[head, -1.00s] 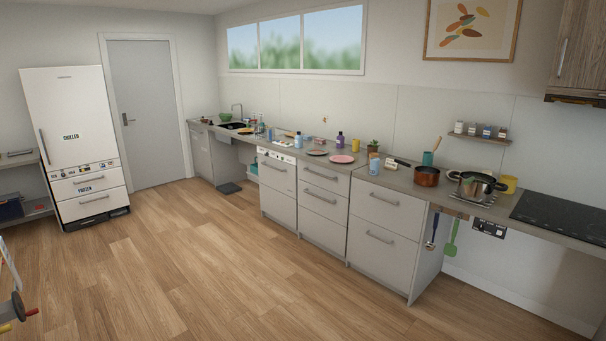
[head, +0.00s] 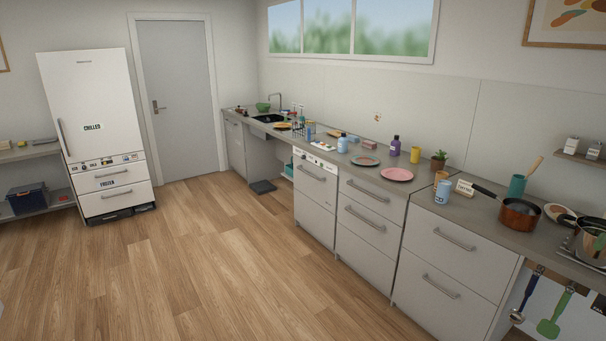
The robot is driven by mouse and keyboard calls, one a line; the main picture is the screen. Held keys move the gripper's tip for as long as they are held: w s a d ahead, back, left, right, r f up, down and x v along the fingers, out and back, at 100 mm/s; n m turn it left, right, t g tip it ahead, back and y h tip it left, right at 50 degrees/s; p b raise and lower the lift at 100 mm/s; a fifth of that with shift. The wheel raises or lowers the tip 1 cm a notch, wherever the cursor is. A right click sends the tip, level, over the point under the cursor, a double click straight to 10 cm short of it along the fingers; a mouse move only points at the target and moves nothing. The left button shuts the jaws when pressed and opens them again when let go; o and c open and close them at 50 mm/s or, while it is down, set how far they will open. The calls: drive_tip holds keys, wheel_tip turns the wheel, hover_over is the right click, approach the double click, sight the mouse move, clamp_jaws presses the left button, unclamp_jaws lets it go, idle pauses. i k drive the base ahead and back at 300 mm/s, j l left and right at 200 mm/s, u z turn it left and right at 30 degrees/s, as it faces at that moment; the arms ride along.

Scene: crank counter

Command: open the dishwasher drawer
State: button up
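The dishwasher drawer (head: 314,205) is a pale grey front in the counter row, left of the middle of the row in the head view. A white control strip (head: 315,160) runs along its top edge, with a bar handle (head: 311,173) just below. The drawer looks shut, its front in line with the units beside it. My gripper is not in view.
A three-drawer unit (head: 367,222) stands right of the dishwasher, then a two-drawer unit (head: 452,262). The counter holds plates, cups and a copper pot (head: 519,214). A dark pad (head: 262,187) lies on the floor left of the dishwasher. The wooden floor (head: 200,265) in front is clear.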

sight(320, 184)
drive_tip(key=i+j+u, duration=0.2)
drive_tip(key=i+u, duration=0.15)
drive_tip(key=i, duration=0.3)
drive_tip(key=i+u, duration=0.35)
drive_tip(key=i, duration=0.35)
drive_tip(key=i+l+u, duration=0.15)
drive_tip(key=i+u, duration=0.2)
drive_tip(key=i, duration=0.35)
drive_tip(key=i+l+z, duration=0.2)
drive_tip(key=i+z, duration=0.25)
drive_tip(key=i, duration=0.25)
drive_tip(key=i+z, duration=0.45)
drive_tip(key=i, duration=0.3)
drive_tip(key=i+j+z, duration=0.35)
drive_tip(key=i+z, duration=0.15)
drive_tip(key=i, duration=0.2)
drive_tip(key=i+z, duration=0.35)
drive_tip(key=i, duration=0.3)
drive_tip(key=i+j+z, duration=0.2)
drive_tip(key=i+z, duration=0.15)
drive_tip(key=i, duration=0.3)
